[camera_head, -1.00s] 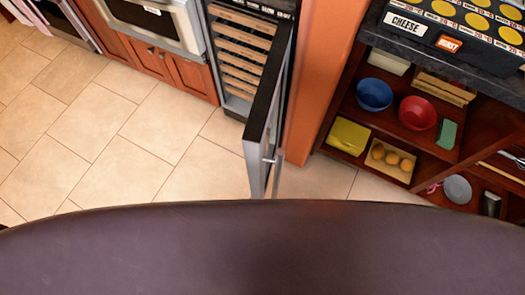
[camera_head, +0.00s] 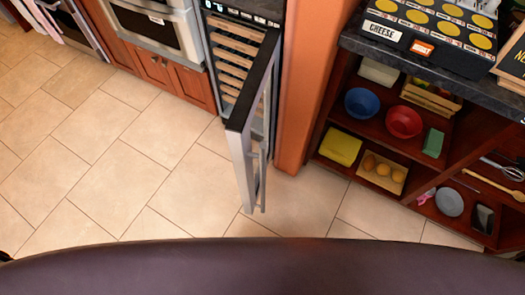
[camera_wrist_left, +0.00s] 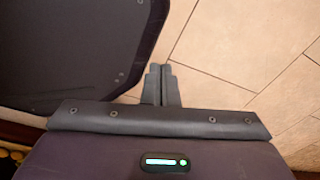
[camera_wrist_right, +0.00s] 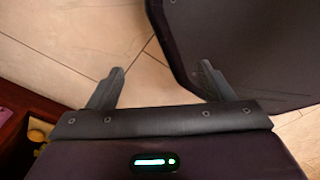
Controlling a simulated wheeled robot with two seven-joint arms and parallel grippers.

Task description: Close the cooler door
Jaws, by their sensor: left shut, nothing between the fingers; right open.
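The cooler (camera_head: 232,62) is a tall built-in unit with several wooden racks, standing at the top centre of the head view. Its door (camera_head: 240,150) is swung open toward me, with a dark top edge and a long vertical metal handle (camera_head: 261,175) on its right side. My left gripper (camera_wrist_left: 160,68) shows in the left wrist view with its fingers together and nothing between them, over the tiled floor. My right gripper (camera_wrist_right: 160,72) shows in the right wrist view with its fingers apart and empty, over the floor. Neither gripper shows in the head view, and neither touches the door.
An open shelf unit (camera_head: 390,185) with bowls and boxes stands on the right under a dark counter (camera_head: 395,47). An orange-brown pillar (camera_head: 308,90) stands beside the cooler. Wooden cabinets (camera_head: 170,77) and an oven are on the left. The tiled floor (camera_head: 100,170) is clear.

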